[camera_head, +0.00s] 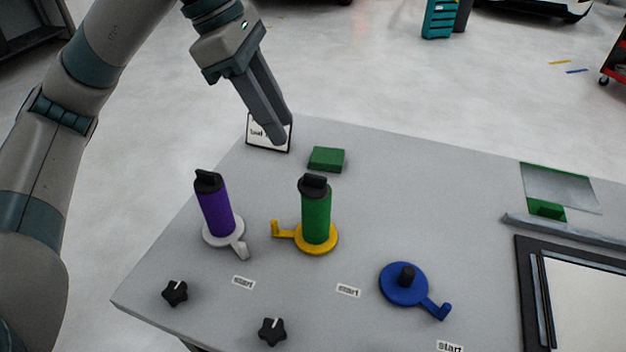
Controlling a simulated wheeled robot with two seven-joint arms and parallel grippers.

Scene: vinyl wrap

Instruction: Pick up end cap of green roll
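The green roll (316,217) stands upright on a yellow holder (322,246) with a side handle, near the middle of the table. Its black end cap (314,184) sits on top of the roll. My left gripper (282,129) comes in from the upper left and hangs over the far edge of the table, above and left of the green roll, apart from it. Its fingers look close together, but the angle hides whether a gap remains. Nothing is visible held in it. My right gripper is not in view.
A purple roll (215,213) with a black cap stands left on a white holder. An empty blue holder (404,285) is at right. Black star knobs (175,293) lie in front. A green block (327,159) and a small sign (262,138) stand behind. A framed panel (580,300) is far right.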

